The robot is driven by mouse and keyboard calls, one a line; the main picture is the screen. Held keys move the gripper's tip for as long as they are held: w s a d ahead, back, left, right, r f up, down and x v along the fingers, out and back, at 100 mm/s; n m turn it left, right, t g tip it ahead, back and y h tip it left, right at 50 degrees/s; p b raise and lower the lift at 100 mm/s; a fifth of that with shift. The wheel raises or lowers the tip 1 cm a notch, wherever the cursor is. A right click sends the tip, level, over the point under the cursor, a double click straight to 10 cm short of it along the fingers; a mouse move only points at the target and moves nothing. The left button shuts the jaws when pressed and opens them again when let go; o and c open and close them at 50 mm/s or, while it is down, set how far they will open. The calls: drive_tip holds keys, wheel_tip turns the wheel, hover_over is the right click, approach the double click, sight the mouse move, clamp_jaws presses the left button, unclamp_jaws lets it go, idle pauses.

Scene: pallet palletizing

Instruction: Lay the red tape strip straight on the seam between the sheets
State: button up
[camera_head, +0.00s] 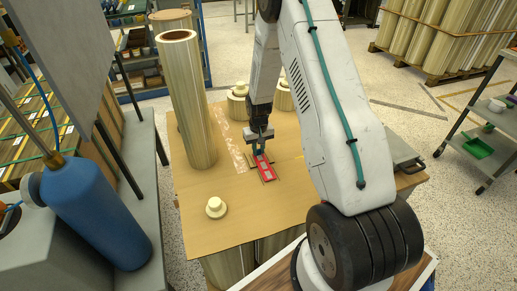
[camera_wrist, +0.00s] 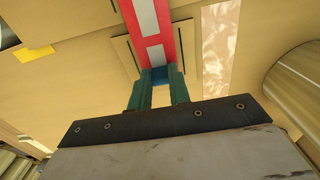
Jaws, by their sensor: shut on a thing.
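The red tape strip (camera_head: 266,169) with pale patches is over the brown sheets (camera_head: 232,204), near the middle of the table. It also shows at the top of the wrist view (camera_wrist: 152,29). My gripper (camera_head: 258,150) is above the strip's far end. In the wrist view my gripper (camera_wrist: 160,76) has its green fingers closed around a small dark blue piece at the strip's near end. Thin dark lines run along both sides of the strip. I cannot tell whether the strip touches the sheet. The seam under it is hidden or too faint to make out.
A tall roll (camera_head: 186,95) stands left of the strip, beside a pale patterned band (camera_head: 231,141). A small cream knobbed piece (camera_head: 215,207) is at the front left. Short rolls (camera_head: 238,104) stand behind. A blue bottle (camera_head: 92,212) is at the left. The front sheet area is mostly clear.

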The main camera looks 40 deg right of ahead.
drive_tip(key=shift+f, duration=0.35)
idle(0.6)
drive_tip(key=o, duration=0.9)
drive_tip(key=shift+c, duration=0.7)
drive_tip(key=shift+r, duration=0.1)
wheel_tip(320, 180, up, 7)
idle(0.4)
